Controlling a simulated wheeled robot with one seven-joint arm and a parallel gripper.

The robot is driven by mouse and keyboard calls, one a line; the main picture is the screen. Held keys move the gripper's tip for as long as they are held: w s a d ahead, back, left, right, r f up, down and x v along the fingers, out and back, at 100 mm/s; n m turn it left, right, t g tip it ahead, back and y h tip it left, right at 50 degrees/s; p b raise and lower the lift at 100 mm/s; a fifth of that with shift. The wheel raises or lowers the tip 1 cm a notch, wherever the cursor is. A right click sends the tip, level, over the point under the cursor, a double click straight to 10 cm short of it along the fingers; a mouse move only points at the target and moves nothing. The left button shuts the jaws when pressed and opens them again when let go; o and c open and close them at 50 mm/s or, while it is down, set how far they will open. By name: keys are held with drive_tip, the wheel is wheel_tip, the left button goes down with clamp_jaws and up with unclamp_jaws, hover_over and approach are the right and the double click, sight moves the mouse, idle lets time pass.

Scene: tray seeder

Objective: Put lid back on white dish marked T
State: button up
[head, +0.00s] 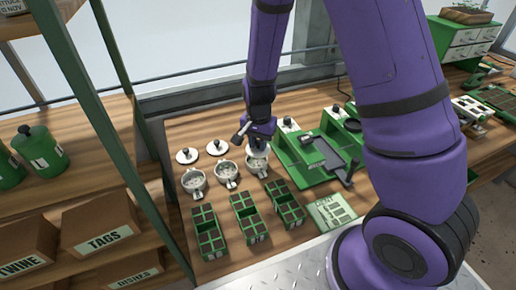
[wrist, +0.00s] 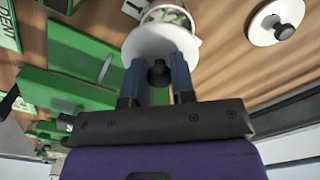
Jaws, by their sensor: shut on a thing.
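My gripper (head: 258,146) is shut on the black knob (wrist: 159,73) of a round white lid (wrist: 150,42). The lid is at the rightmost of three white dishes (wrist: 194,40). In the wrist view the lid covers part of this dish, and its open far part shows green inside. I cannot tell whether the lid touches the rim. The middle dish (head: 227,173) and the left dish (head: 194,182) stand open. No letter T is readable on any dish.
Two loose white lids with black knobs (head: 187,156) (head: 216,147) lie behind the dishes. Green seed trays (head: 209,235) stand in front. A green seeder (head: 300,160) is close on the right. A shelf post (head: 140,170) rises on the left.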

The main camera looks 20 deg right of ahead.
drive_tip(key=shift+w+r, duration=0.5)
drive_tip(key=shift+r, duration=0.3)
drive_tip(key=shift+a+f, duration=0.1)
drive_tip(key=shift+f, duration=2.95)
drive_tip(key=shift+f, duration=0.2)
drive_tip(key=o, duration=1.5)
drive_tip(key=shift+c, duration=0.2)
drive_tip(key=shift+r, duration=0.15)
drive_tip(key=shift+r, duration=3.35)
